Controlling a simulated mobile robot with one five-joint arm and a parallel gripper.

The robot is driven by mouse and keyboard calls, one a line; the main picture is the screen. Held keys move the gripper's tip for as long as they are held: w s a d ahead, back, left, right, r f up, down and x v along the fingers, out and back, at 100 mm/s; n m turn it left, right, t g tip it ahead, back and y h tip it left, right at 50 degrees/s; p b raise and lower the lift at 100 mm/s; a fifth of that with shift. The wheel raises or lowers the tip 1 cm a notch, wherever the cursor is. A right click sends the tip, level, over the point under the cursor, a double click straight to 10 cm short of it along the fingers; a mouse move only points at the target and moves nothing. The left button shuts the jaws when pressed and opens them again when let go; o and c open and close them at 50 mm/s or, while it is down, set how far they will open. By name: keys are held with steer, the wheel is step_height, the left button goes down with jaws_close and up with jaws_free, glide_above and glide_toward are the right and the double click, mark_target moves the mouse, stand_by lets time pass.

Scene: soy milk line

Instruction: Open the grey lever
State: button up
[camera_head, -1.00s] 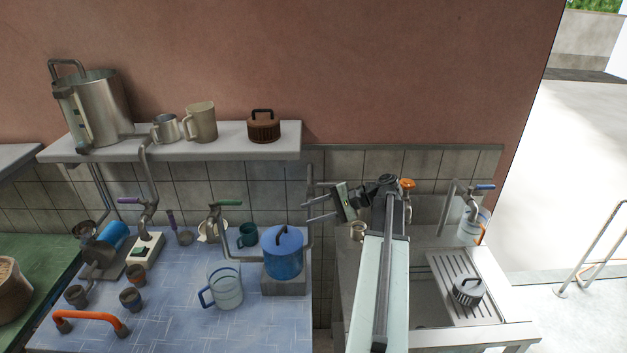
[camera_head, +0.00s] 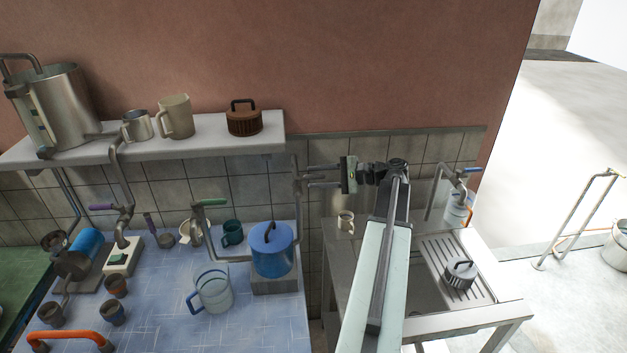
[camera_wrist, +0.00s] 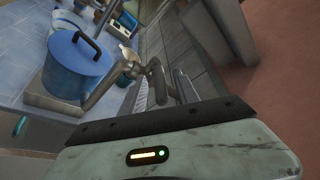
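A grey pipe with a grey, handle-like part (camera_wrist: 157,80) shows in the wrist view, beside the blue lidded pot (camera_wrist: 78,65). I take this part for the grey lever, but cannot be sure. In the head view the grey pipe (camera_head: 298,215) rises against the tiled wall, right of the blue pot (camera_head: 271,251). My gripper (camera_head: 309,176) points left at the upper part of this pipe. Whether a fingertip touches the pipe cannot be told.
A shelf (camera_head: 200,147) with a steel pot and mugs hangs above left. A blue-tiled counter (camera_head: 170,305) holds taps, cups and a clear jug. The metal sink unit (camera_head: 480,318) stands below my arm. A bare wall (camera_head: 380,70) is behind.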

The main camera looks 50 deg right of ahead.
steer(key=shift+w+a+f, duration=0.1)
steer(key=shift+w+a, duration=0.1)
steer(key=shift+w, duration=0.15)
jaws_close()
stand_by(1.2)
